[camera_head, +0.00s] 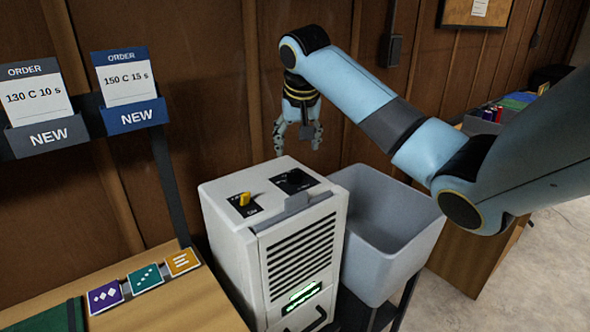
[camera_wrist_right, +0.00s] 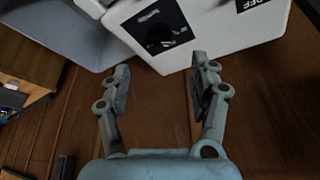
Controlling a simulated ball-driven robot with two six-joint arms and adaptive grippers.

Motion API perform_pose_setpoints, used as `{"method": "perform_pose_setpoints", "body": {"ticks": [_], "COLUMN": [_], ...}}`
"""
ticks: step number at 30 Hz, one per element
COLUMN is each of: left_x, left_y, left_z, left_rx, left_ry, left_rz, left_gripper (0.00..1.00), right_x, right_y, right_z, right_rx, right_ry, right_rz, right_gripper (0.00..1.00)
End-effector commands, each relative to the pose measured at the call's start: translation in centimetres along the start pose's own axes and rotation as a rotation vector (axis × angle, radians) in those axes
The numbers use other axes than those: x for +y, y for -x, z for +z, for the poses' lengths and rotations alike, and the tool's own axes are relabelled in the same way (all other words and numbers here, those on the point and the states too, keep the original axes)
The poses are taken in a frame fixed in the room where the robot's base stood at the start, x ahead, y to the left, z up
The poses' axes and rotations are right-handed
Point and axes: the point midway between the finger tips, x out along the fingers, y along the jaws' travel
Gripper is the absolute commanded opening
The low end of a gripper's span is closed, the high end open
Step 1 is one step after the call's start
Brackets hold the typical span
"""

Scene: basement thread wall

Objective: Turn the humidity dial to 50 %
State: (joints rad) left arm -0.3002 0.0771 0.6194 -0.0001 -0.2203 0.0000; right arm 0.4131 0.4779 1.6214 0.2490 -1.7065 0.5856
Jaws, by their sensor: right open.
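A white, box-shaped machine (camera_head: 235,235) stands below the wall, with a dark louvred front and a lit green display (camera_head: 301,296). On its top, towards the back right, is a black dial plate (camera_head: 295,181) with a dark knob; its markings are too small to read. The plate also shows in the right wrist view (camera_wrist_right: 158,28). A yellow knob (camera_head: 244,199) sits on another black label at the top's front left. My right gripper (camera_head: 298,145) is open and empty, above and behind the dial plate, apart from it. In the wrist view its fingers (camera_wrist_right: 160,65) are spread. My left gripper is out of view.
A grey open bin (camera_head: 385,222) stands right beside the machine. A wooden table (camera_head: 170,305) with coloured tiles is at the left. Two order cards (camera_head: 38,100) (camera_head: 127,88) hang on the wall. The wooden wall is close behind my right gripper.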

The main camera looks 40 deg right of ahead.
Motion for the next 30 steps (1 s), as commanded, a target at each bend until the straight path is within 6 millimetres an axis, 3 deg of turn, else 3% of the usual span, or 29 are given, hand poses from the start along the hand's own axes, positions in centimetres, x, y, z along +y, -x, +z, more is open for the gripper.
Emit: {"method": "perform_pose_setpoints", "body": {"ticks": [5, 15, 21, 30], "left_x": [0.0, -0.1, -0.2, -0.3], "left_y": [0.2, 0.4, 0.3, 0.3], "left_z": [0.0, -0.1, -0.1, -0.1], "left_rx": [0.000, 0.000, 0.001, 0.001], "left_ry": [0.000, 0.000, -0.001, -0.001], "left_rz": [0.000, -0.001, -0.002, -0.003], "left_gripper": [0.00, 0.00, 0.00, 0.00], "right_x": [0.0, 0.0, 0.0, 0.0], "right_y": [-2.3, -8.8, -10.4, -10.5], "right_z": [-0.1, 0.0, -0.1, -0.1], "right_rx": [-0.006, -0.003, -0.001, -0.001], "right_ry": [-0.007, -0.005, -0.004, -0.003], "right_rz": [0.001, 0.000, 0.000, 0.000], "right_gripper": [0.62, 0.62, 0.62, 0.59]}}
